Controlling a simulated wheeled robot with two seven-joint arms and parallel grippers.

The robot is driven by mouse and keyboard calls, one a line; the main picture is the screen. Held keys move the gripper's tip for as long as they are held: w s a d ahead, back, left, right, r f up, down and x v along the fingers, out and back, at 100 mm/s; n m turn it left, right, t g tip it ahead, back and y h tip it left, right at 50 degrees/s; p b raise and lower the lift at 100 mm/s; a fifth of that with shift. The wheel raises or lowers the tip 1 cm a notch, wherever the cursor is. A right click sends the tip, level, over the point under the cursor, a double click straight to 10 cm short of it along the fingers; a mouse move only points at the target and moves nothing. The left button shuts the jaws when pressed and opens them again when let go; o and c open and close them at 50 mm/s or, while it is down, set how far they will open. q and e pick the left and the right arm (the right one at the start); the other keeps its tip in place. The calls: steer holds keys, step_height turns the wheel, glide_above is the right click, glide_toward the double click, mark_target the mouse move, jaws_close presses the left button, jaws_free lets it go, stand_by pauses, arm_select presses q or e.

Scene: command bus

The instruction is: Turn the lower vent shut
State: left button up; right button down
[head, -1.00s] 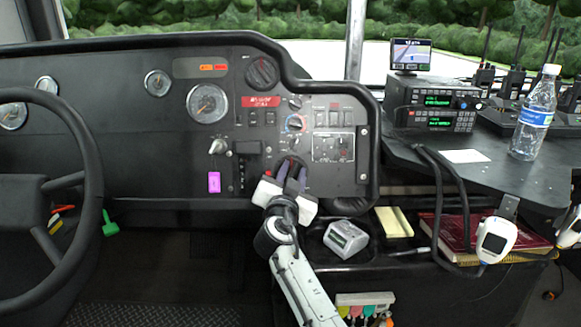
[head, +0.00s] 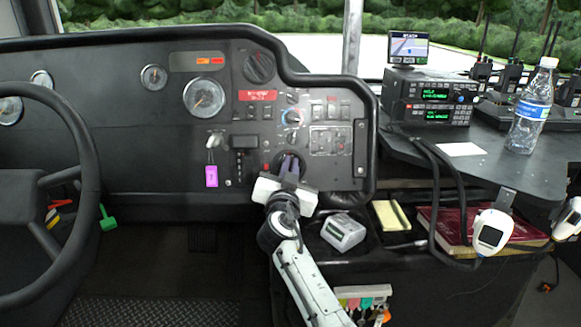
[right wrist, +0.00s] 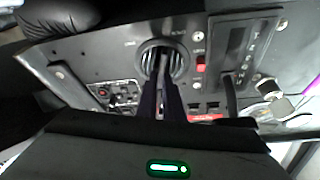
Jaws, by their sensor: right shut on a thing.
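The lower vent (head: 290,154) is a round dark outlet low on the dashboard, left of a switch panel. My right gripper (head: 289,171) is at its face, with the two dark fingers close together. In the right wrist view, the vent (right wrist: 177,62) shows vertical slats inside a round rim. The right gripper's fingers (right wrist: 162,72) reach to the middle of the vent and are shut on its central part. The fingers hide the part they grip. A second round vent (head: 259,68) sits higher on the dashboard. My left gripper is out of view.
A lever with a hanging purple tag (head: 211,177) and a gear selector (head: 243,160) are left of the lower vent. The steering wheel (head: 92,190) is far left. A grey device (head: 343,232) lies below right. A water bottle (head: 531,110) stands on the right shelf.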

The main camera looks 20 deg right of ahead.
steer(key=n+y+p, duration=0.2)
steer(key=n, duration=0.2)
steer(key=n+y+p, duration=0.1)
steer(key=n+p, duration=0.2)
steer(key=n, duration=0.1)
steer(key=n+t+y+p, duration=0.1)
steer(key=n+y+p, duration=0.1)
steer(key=n, duration=0.2)
steer(key=shift+a+r+n+y, duration=0.15)
steer(key=shift+a+n+y, duration=0.1)
steer(key=shift+n+y, duration=0.05)
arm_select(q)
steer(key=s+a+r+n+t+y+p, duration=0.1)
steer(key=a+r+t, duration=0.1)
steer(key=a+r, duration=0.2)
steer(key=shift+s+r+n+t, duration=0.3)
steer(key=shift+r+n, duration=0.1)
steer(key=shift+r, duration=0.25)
arm_select(e)
steer(key=shift+n, duration=0.6)
arm_select(q)
steer(key=shift+p, duration=0.35)
arm_select(e)
steer(key=shift+f+y, duration=0.25)
steer(key=shift+y, duration=0.05)
steer(key=c, duration=1.9)
jaws_free()
steer(key=shift+s+a, duration=0.1)
